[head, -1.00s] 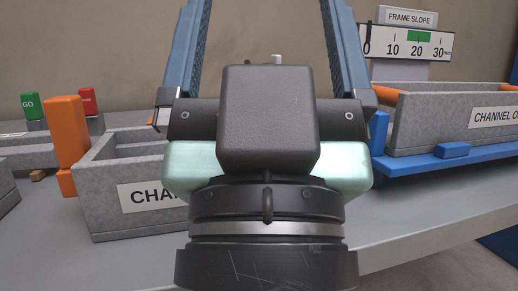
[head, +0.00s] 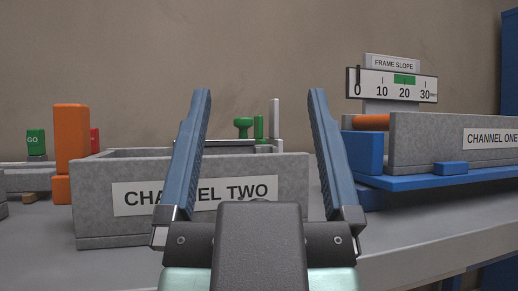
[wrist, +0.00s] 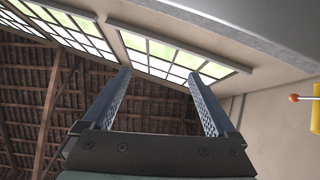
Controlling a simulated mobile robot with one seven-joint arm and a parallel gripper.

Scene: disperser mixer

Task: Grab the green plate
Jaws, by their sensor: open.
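My gripper (head: 260,94) is open and empty, its two blue fingers pointing up in front of the grey box labelled CHANNEL TWO (head: 290,172). Between the fingers, behind that box, a small green knob-topped piece (head: 243,126) and a narrow green upright piece (head: 258,128) show in part. I cannot tell whether either is the green plate; their lower parts are hidden by the box. In the wrist view the open gripper (wrist: 158,74) has only roof and windows between its fingers.
An orange block (head: 71,132) and a green GO button (head: 36,143) stand at left. At right are the CHANNEL ONE box (head: 430,139) on a blue base (head: 425,177) and a FRAME SLOPE scale (head: 392,85) with a green band. The grey table edge runs in front.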

